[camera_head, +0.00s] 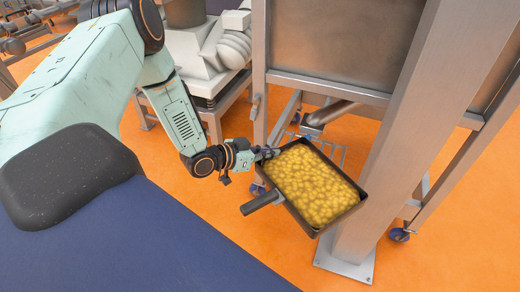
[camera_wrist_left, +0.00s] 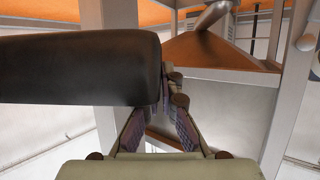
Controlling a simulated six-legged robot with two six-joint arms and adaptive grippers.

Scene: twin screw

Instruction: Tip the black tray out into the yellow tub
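The black tray (camera_head: 322,230) is a shallow rectangular pan filled with lumpy yellow pieces (camera_head: 312,187). A grey handle (camera_head: 263,202) sticks out free from its left side. My left gripper (camera_head: 268,154) is at the tray's far left corner, with its fingers drawn close together on it. In the left wrist view, a thick dark bar (camera_wrist_left: 80,70), likely part of the tray, covers part of the left finger. The left gripper (camera_wrist_left: 168,98) narrows at the bar's right end; the exact contact is hidden. No yellow tub is identifiable. My right gripper is out of view.
A steel post (camera_head: 385,150) with a floor plate (camera_head: 345,264) stands just right of the tray. A steel frame and panel (camera_head: 345,45) rise behind it. Orange floor (camera_head: 215,225) is open at left and front.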

